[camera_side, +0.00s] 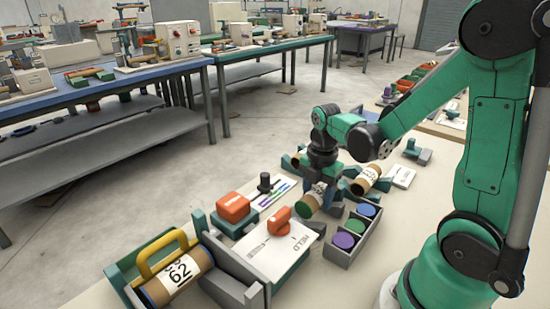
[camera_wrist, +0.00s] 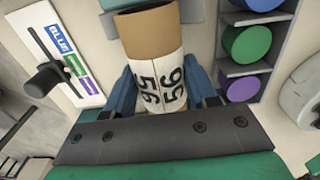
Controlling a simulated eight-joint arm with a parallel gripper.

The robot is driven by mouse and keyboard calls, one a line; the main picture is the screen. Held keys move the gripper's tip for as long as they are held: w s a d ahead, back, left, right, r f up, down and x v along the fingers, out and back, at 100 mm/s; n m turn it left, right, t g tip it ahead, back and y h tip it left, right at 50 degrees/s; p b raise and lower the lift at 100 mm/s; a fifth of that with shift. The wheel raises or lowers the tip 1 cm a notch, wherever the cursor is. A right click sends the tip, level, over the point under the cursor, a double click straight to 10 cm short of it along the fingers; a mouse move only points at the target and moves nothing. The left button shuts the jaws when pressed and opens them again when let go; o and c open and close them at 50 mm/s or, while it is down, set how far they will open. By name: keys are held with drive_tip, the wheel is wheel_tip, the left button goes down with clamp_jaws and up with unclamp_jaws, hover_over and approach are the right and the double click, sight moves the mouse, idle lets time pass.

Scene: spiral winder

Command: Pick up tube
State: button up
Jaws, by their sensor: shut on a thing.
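A brown cardboard tube (camera_wrist: 152,36) with a white label of black digits lies between the fingers of my gripper (camera_wrist: 160,98) in the wrist view. My gripper is shut on it, with a finger on each side of the label. In the side view my gripper (camera_side: 318,178) points down at this tube (camera_side: 308,204), partly covering it. I cannot tell whether the tube is clear of the bench. Another tube (camera_side: 180,276), labelled 62, lies at the front left under a yellow handle (camera_side: 162,254). A further tube (camera_side: 366,180) lies just right of my gripper.
A grey tray (camera_side: 346,257) with purple, green and blue discs stands close right of the held tube. A white panel with an orange knob (camera_side: 279,220), an orange block (camera_side: 233,207) and a card with coloured bars (camera_side: 272,192) lie to the left.

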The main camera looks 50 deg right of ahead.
sight(318, 189)
wheel_tip(318, 189, up, 19)
drive_tip(key=m, duration=2.5)
wheel_tip(318, 189, down, 20)
drive_tip(key=m, duration=1.1)
